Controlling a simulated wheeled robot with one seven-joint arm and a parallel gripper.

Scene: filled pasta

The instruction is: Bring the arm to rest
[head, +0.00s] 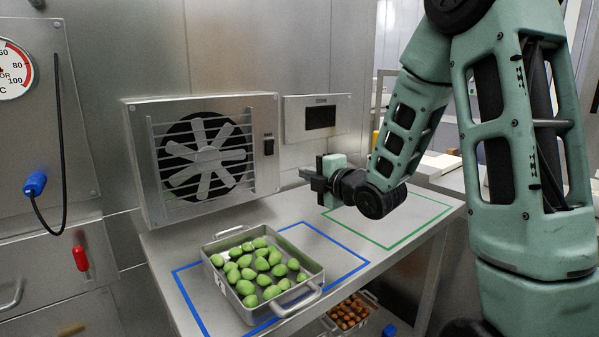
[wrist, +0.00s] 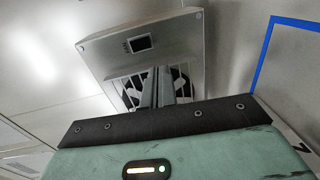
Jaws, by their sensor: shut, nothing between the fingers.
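My gripper (head: 312,180) is in the air over the metal bench, in front of the wall fan and above the zone between the blue and green outlines. In the wrist view its two fingers (wrist: 165,90) stand close together, shut and empty. My arm is bent, reaching in from the right in the head view. The gripper touches nothing that I can see.
A metal tray (head: 312,270) of green filled pasta stands in the blue outline (head: 190,299). The green outline (head: 412,245) looks empty. The fan unit (head: 134,128) is behind the gripper. A lower tray (head: 359,312) holds orange-brown pieces.

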